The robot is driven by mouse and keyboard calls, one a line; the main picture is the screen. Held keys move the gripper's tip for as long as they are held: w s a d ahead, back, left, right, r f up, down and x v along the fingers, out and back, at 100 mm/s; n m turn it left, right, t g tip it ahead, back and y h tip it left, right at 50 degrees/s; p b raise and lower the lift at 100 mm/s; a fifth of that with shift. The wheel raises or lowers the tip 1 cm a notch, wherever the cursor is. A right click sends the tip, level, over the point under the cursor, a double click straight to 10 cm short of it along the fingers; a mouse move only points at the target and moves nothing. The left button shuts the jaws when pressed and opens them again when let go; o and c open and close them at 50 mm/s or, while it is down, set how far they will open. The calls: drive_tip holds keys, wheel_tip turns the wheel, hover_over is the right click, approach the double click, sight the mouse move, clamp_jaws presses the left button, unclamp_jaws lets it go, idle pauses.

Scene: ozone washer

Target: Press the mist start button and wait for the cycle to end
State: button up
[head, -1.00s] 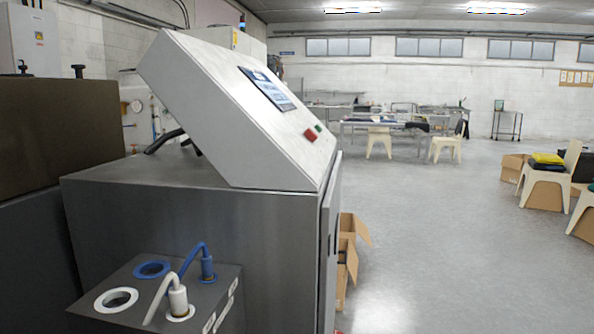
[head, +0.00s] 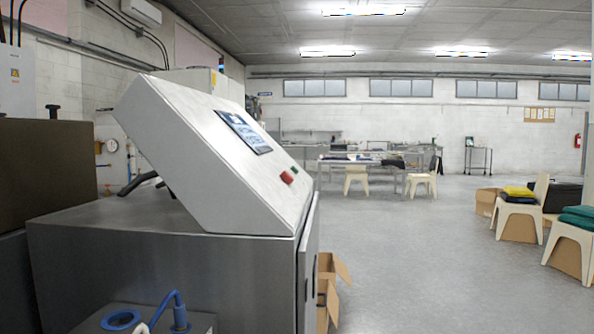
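The washer (head: 170,262) is a grey metal cabinet at the left of the head view. Its slanted white control panel (head: 222,160) faces right, seen from the side. A dark touch screen (head: 244,132) sits on the upper part of the panel. Below it are a red button (head: 288,177) and a small green button (head: 294,169). I cannot read any label, so which one starts the mist is not clear. My gripper is not in view, and nothing touches the panel.
A lower box with a blue hose (head: 179,315) stands at the washer's near side. Chairs (head: 518,215) with folded cloths stand at the right. The grey floor (head: 430,270) between is clear.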

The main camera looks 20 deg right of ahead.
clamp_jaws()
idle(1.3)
